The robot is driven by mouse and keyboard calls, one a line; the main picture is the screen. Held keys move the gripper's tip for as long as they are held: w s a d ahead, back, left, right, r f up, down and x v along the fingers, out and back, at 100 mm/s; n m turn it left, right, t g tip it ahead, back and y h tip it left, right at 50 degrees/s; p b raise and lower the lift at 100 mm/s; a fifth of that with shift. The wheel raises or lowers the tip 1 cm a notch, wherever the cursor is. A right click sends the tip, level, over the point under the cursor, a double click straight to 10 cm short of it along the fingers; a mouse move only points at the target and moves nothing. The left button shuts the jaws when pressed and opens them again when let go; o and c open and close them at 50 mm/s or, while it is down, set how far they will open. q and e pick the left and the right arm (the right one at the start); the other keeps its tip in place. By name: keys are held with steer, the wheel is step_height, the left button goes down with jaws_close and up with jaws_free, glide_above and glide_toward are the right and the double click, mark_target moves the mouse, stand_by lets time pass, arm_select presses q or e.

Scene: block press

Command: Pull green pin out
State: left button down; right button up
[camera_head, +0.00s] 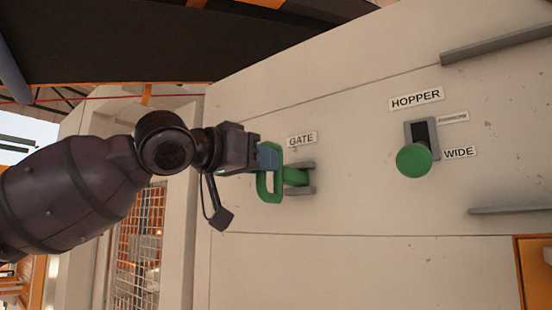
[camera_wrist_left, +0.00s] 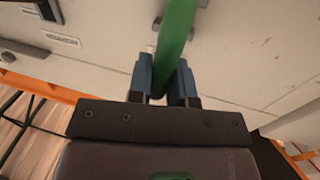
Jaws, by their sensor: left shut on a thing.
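The green pin (camera_head: 277,186) has a loop-shaped handle and a short shaft that runs into a grey bracket (camera_head: 306,178) on the beige panel, under the GATE label. My left gripper (camera_head: 268,157) is at the upper left part of the handle loop. In the left wrist view its two blue fingers (camera_wrist_left: 167,80) are shut on the green handle bar (camera_wrist_left: 174,45), one on each side. The gripper's fingers hide a little of the loop. My right gripper is in neither view.
To the right on the panel is a green round knob (camera_head: 413,160) in a dark slot, with HOPPER (camera_head: 416,98) and WIDE (camera_head: 459,152) labels. Grey bars (camera_head: 497,44) stick out at the panel's right. The panel around the pin is clear.

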arm_select(q)
steer(key=s+d+p+v, duration=0.1)
steer(key=v, duration=0.6)
steer(key=shift+s+a, duration=0.25)
steer(key=shift+s, duration=0.1)
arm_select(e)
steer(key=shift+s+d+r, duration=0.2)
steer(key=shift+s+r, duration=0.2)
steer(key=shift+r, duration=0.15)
arm_select(q)
steer(key=shift+f, duration=0.1)
steer(key=c, duration=1.4)
jaws_free()
steer(key=o, duration=0.3)
steer(key=shift+s+a, duration=0.2)
steer(key=shift+w, duration=0.1)
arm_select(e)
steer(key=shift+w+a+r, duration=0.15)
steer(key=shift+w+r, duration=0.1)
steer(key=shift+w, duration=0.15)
